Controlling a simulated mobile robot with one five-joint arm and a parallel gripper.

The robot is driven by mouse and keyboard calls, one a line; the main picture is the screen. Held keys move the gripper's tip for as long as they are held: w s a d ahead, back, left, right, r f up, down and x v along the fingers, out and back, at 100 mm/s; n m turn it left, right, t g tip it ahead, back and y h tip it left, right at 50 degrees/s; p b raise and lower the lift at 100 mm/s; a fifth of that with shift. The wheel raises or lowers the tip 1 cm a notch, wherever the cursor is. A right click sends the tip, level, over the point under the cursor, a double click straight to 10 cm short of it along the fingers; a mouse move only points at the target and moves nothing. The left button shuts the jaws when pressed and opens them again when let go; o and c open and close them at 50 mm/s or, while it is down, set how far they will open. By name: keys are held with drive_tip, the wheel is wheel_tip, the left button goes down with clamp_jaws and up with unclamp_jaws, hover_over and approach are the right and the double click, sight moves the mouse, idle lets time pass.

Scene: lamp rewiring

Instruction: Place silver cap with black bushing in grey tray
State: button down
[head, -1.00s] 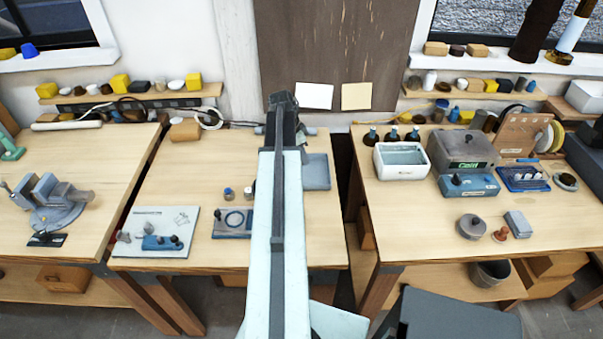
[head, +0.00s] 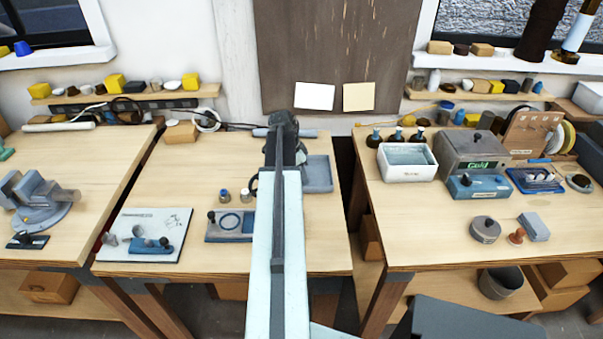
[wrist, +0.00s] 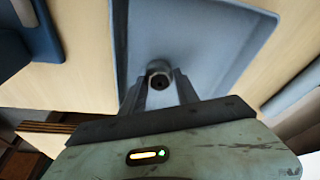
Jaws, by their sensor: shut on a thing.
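In the wrist view my gripper (wrist: 160,88) is shut on a small round silver cap with a dark centre (wrist: 159,70), held between the fingertips. The cap is over the grey tray (wrist: 215,22); I cannot tell whether it touches the tray floor. In the head view the grey tray (head: 319,174) is on the middle table, partly hidden behind my arm. My gripper and the cap are hidden there by my arm.
A blue-grey fixture with a ring (head: 230,225) and two small capped jars (head: 235,195) stand left of my arm. A white board with parts (head: 145,235) lies further left. A gap separates the right table (head: 440,245).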

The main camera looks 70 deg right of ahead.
drive_tip(key=c, duration=0.9)
unclamp_jaws()
drive_tip(key=p+v, duration=1.2)
drive_tip(key=shift+s+r, duration=0.1)
